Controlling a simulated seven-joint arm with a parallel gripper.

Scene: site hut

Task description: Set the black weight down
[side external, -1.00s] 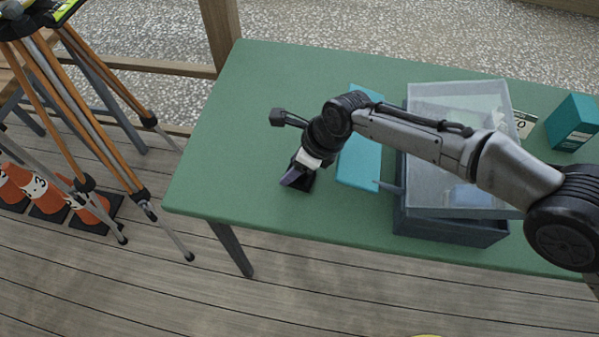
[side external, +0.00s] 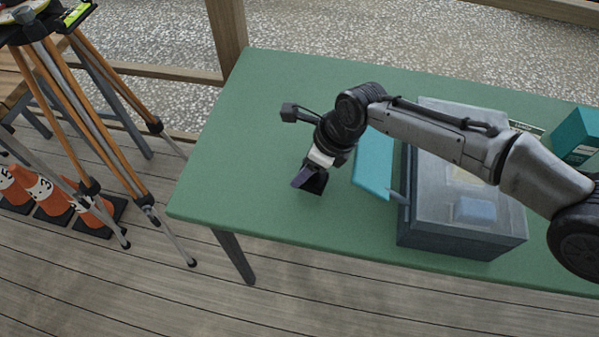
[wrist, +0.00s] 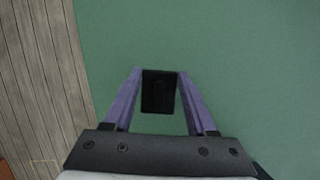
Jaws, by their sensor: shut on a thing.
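The black weight (wrist: 159,92) is a small dark block between the two purple fingers of my gripper (wrist: 158,88) in the wrist view. In the side external view my gripper (side external: 308,182) is low over the left part of the green table (side external: 240,130). It is shut on the black weight (side external: 317,184), whose dark side shows beside the fingers. I cannot tell whether the weight touches the table top.
A grey bin with a translucent top (side external: 460,215) stands further right, and another teal box (side external: 577,135) is at the far right. The table's left part is clear. A tripod (side external: 75,110) and cones (side external: 48,190) stand left of the table.

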